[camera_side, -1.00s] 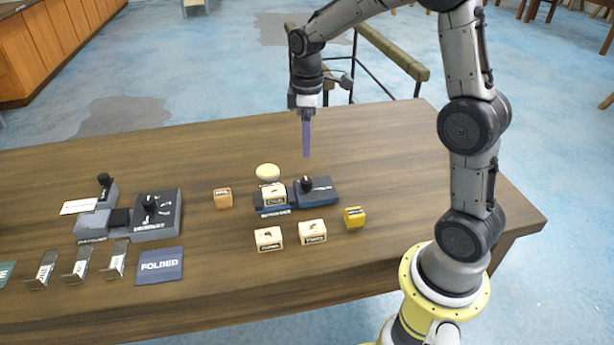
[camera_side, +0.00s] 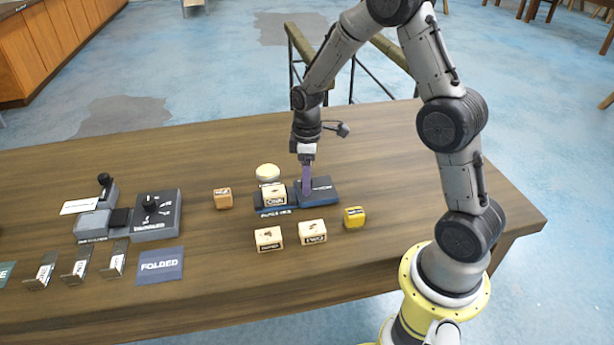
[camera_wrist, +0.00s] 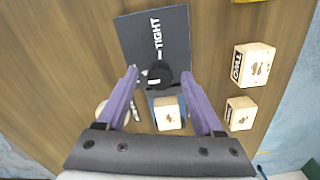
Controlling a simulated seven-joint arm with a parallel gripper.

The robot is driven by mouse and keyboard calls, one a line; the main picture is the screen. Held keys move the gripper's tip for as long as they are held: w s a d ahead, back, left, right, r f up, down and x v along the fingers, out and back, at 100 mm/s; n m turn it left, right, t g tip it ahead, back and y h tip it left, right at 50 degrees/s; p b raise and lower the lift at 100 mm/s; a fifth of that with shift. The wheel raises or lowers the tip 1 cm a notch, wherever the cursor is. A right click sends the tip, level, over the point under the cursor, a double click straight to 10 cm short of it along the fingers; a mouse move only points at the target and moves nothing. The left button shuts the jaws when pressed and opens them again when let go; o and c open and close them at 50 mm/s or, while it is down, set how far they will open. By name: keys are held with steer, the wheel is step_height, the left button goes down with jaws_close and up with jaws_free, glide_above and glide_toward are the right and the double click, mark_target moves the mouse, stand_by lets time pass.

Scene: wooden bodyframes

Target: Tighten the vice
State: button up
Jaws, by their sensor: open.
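The vice (camera_side: 322,190) is a blue-grey unit near the middle of the table, also seen in the wrist view (camera_wrist: 160,28) with the word "TIGHT" on its panel. Its black knob (camera_wrist: 159,75) shows in the wrist view and is hidden behind my fingers in the side view. A light wooden block (camera_side: 273,193) sits at the vice's left end, and in the wrist view (camera_wrist: 168,114) it lies just below the knob. My gripper (camera_side: 307,190) is down at the knob. In the wrist view its purple fingers (camera_wrist: 160,78) are open, one on each side of the knob, with gaps visible.
Two labelled wooden blocks (camera_side: 269,239) (camera_side: 312,231) and a yellow block (camera_side: 354,217) stand in front. An orange block (camera_side: 222,198) is left, and a round cream piece (camera_side: 267,171) is behind. A grey knob unit (camera_side: 157,215) and metal brackets (camera_side: 79,263) stand further left. The table's right side is clear.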

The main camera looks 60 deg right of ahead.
jaws_close()
stand_by(0.4)
steer(key=m, duration=0.4)
steer(key=shift+m, duration=0.4)
steer(key=m, duration=1)
steer(key=shift+r, duration=0.1)
steer(key=m, duration=0.4)
steer(key=shift+w+m, duration=0.1)
steer(key=shift+m, duration=0.3)
